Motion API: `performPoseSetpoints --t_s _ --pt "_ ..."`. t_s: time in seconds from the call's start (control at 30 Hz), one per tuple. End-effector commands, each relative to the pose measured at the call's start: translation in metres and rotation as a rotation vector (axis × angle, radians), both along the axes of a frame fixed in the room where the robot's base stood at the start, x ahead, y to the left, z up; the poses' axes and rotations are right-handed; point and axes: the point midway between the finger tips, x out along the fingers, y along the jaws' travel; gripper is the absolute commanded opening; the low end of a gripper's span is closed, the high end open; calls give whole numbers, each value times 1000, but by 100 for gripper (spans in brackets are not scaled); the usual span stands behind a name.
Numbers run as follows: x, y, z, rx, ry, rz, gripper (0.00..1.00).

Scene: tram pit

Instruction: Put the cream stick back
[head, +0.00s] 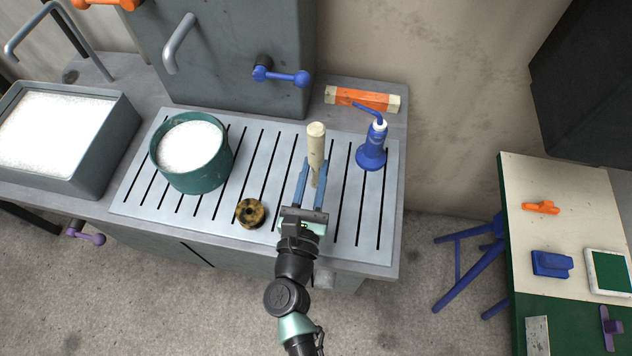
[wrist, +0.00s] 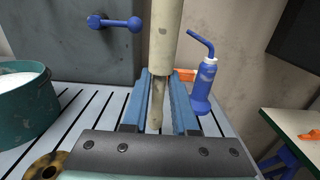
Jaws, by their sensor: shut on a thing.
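The cream stick (head: 317,142) stands about upright over the slotted metal bench top, thick at its upper end and narrower below. My gripper (head: 312,172) has its two blue fingers shut on the narrower lower part. In the wrist view the cream stick (wrist: 164,40) rises between the fingers of my gripper (wrist: 160,100) and its top runs out of the picture. Whether its lower end touches the bench cannot be told.
A teal pot of white stuff (head: 222,168) and a yellow-black ring (head: 250,213) are left of my gripper. A blue bottle (head: 371,150) stands close right. An orange-cream block (head: 362,99) lies behind. A grey basin (head: 106,150) is far left; a side table (head: 530,190) is right.

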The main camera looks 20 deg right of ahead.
Motion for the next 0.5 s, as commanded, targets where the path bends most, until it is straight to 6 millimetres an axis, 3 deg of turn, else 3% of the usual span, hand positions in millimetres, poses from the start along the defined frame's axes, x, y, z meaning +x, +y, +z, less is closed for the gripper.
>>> performPoseSetpoints --t_s 0.3,0.5 --pt "1 0 -39 -1 1 1 0" --pt "0 0 -45 0 -2 0 0"
